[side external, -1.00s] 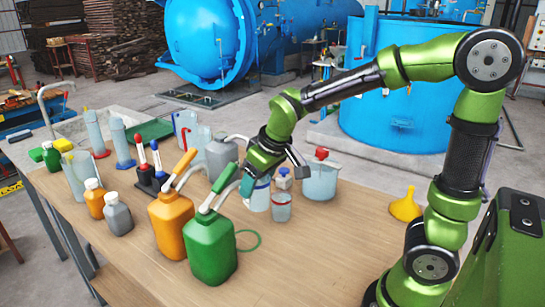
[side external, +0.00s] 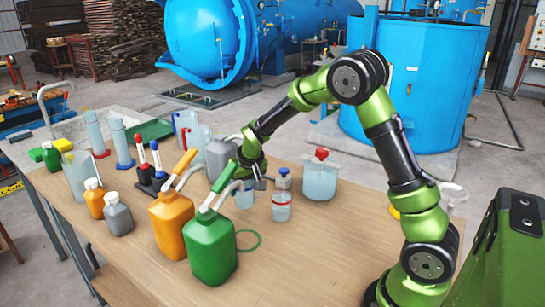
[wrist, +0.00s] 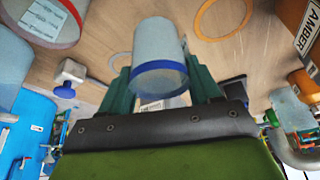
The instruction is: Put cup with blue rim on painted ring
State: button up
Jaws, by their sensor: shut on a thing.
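The clear cup with the blue rim (wrist: 158,58) is between the teal fingers of my gripper (wrist: 163,88), which is shut on it. Its blue rim faces the wrist camera. In the side view my gripper (side external: 245,180) holds the cup (side external: 244,197) behind the green can; whether its base touches the table is hard to tell. A painted green ring (side external: 257,246) lies on the table beside the green can. In the wrist view an orange ring (wrist: 196,28) and a pale grey ring (wrist: 112,75) lie on the table, both apart from the cup.
A green can (side external: 211,250) and an orange can (side external: 170,225) stand in front of my gripper. A red-rimmed cup (side external: 282,213), a blue-stoppered item (side external: 283,180) and a red-capped jar (side external: 320,178) stand to its right. The table's front right is clear.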

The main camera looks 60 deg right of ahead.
jog(key=shift+w+d+f, duration=0.15)
jog(key=shift+w+f, duration=0.65)
jog(key=shift+f, duration=0.15)
jog(key=shift+w+d+f, duration=0.15)
jog(key=shift+w+f, duration=0.65)
jog(key=shift+f, duration=0.15)
jog(key=shift+f, duration=0.1)
jog(key=o, duration=1)
jog(key=shift+o, duration=0.2)
jog(key=v, duration=1.2)
